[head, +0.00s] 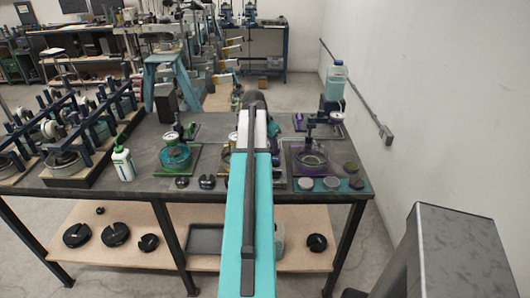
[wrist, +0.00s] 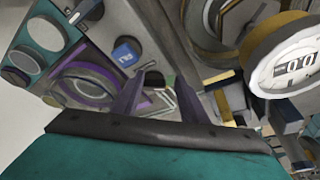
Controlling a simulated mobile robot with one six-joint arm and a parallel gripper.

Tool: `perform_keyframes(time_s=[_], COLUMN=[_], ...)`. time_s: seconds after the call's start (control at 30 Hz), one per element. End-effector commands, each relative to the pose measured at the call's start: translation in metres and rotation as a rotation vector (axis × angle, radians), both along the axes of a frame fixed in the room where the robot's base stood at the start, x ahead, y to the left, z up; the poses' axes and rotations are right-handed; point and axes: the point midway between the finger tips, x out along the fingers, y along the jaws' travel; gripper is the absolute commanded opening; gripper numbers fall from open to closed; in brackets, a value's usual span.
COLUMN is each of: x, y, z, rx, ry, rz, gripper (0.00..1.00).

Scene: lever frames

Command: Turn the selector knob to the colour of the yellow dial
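A round white dial with a yellow rim (wrist: 295,62) and black digits fills the right side of the wrist view. In the head view, a white dial (head: 233,137) shows just left of my arm; its rim colour is too small to tell. I cannot pick out the selector knob for certain; my arm covers the middle of the table in the head view. My gripper (wrist: 160,80) shows two fingers spread apart in the wrist view, with nothing seen between them. Its fingers are hidden behind my arm in the head view.
A purple-ringed fixture (head: 309,157) stands right of my arm and a teal one (head: 175,156) left. Several round discs (head: 332,183) sit at the table's front right. A white bottle (head: 122,163) stands left.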

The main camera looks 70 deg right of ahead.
Motion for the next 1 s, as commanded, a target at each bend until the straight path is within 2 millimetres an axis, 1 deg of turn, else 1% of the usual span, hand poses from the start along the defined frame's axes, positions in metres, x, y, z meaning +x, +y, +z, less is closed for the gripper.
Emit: perform_keyframes(time_s=[0.03,0.07,0.2,0.33,0.63,1.0], x=[-0.018,-0.005,-0.004,-0.004,-0.001,0.002], y=[-0.016,-0.038,-0.017,-0.006,0.005,0.014], z=[0.006,0.003,0.004,0.009,0.022,0.036], rx=[-0.041,-0.008,-0.009,-0.009,-0.007,-0.002], ry=[0.031,0.005,0.005,0.004,0.002,0.001], rz=[-0.011,-0.003,0.000,0.000,0.000,0.000], gripper=[0.52,0.52,0.52,0.52,0.52,0.52])
